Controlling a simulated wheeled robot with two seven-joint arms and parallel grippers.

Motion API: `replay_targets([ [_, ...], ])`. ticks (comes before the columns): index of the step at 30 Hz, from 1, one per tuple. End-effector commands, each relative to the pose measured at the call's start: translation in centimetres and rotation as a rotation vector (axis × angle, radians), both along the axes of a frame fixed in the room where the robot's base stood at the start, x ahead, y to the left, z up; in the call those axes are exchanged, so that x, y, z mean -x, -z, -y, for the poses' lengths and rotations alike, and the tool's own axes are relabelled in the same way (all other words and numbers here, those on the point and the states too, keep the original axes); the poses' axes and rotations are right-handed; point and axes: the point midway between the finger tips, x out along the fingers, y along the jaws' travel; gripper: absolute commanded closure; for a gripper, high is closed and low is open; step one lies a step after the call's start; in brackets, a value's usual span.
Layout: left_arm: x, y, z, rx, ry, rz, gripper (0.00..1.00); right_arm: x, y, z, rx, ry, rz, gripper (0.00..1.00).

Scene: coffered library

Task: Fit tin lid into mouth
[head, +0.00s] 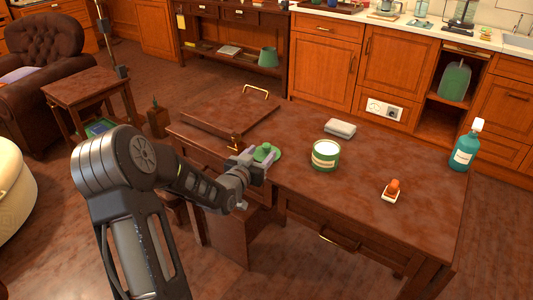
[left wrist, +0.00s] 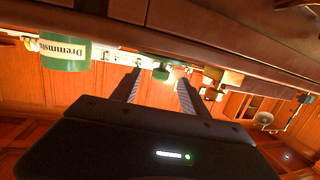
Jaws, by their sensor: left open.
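The green tin lid (head: 276,156) lies on the table with its round knob up, to the left of the tin. The green tin (head: 325,156), with a cream label, stands upright with its mouth open and pale inside. My left gripper (head: 260,156) is open and low at the lid, its fingers to either side of the knob. In the left wrist view, turned upside down, the green knob (left wrist: 160,74) shows between the open fingertips (left wrist: 160,79); I cannot tell whether they touch it. The tin (left wrist: 65,54) shows there at upper left. My right gripper is out of view.
On the table (head: 300,192) are a grey box (head: 340,128) behind the tin, a small orange-topped item (head: 391,190) and a teal bottle (head: 465,148) at the right. A raised panel with a handle (head: 230,110) is at the back left. Table between lid and tin is clear.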

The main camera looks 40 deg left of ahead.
Motion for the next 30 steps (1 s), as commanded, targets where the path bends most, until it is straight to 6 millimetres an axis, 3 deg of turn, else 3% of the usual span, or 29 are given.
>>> replay_targets([
  [7, -0.5, 0.1, -0.1, 0.000, 0.001, 0.000, 0.48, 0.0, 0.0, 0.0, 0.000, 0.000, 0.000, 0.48],
  [18, -4.8, 0.8, -1.2, 0.000, 0.002, 0.000, 0.48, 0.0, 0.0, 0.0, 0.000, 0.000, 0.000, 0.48],
  [30, -4.9, 0.8, -1.3, -0.001, 0.001, 0.000, 0.48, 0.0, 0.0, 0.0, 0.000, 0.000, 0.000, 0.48],
])
